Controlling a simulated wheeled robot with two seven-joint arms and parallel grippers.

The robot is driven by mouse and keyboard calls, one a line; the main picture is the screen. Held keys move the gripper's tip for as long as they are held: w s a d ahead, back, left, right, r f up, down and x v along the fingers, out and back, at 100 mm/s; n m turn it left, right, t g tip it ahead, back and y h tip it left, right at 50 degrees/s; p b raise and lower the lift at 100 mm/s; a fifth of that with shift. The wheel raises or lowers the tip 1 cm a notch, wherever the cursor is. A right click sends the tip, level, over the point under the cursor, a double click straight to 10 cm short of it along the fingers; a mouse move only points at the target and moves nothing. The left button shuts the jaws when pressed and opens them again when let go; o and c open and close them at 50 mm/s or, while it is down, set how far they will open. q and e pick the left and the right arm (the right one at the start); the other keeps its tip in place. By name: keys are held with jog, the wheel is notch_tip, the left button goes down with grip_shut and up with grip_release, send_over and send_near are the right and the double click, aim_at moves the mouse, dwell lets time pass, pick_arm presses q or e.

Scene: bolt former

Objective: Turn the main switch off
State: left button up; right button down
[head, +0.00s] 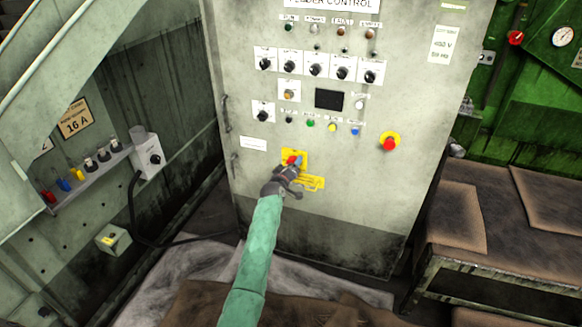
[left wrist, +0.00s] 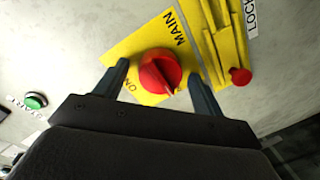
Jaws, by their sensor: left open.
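The main switch is a red rotary knob (left wrist: 160,72) on a yellow plate (left wrist: 133,42) marked MAIN, with ON printed near the knob in the left wrist view. In the head view the red knob (head: 292,159) sits low on the grey control cabinet, partly hidden by my gripper. My left gripper (left wrist: 159,72) is open, with one finger on each side of the knob. I cannot tell whether the fingers touch it. The knob's ridge runs down to the right in the wrist view. My right gripper is in neither view.
A yellow lockout-like bracket (left wrist: 222,45) with a small red knob (left wrist: 239,76) is beside the plate. A red mushroom button (head: 389,144) is to the right on the cabinet (head: 400,200). Knobs and lamps fill the panel above. A bench (head: 510,255) stands at right.

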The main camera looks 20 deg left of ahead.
pick_arm(q)
jog(key=s, duration=0.7)
jog(key=shift+s+a+r+b, duration=0.15)
jog(key=shift+s+r+b, duration=0.15)
jog(key=shift+s+r, duration=0.1)
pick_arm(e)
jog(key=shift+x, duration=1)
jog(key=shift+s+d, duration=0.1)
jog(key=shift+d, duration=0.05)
